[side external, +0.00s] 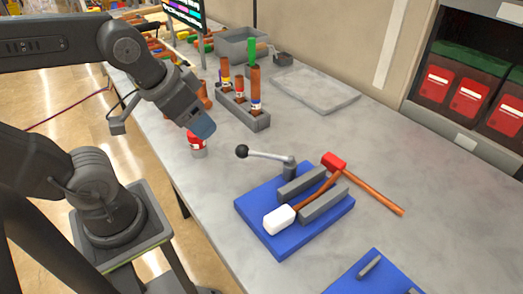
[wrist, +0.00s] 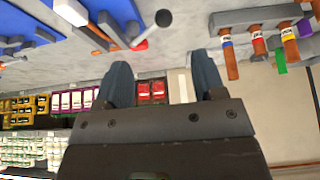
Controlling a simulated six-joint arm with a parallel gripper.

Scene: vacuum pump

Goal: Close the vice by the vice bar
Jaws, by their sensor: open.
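The vice (side external: 250,214) has a blue base and two parallel grey jaws (side external: 323,204) with a gap between them. Its vice bar (side external: 266,156) is a metal lever with a black ball end (side external: 242,151), pointing left from a grey pivot. A white-headed mallet (side external: 279,219) lies with its wooden handle across the gap between the jaws. My gripper (side external: 203,126) is empty, above and left of the ball, clear of the bar. In the wrist view, the fingers (wrist: 162,78) are spread apart, and the black ball (wrist: 163,18) shows at the top.
A red-headed hammer (side external: 334,161) lies behind the vice. A grey tool holder (side external: 258,122) stands behind, and a flat grey slab (side external: 318,92) lies farther back. Another blue plate (side external: 352,283) is at the front edge.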

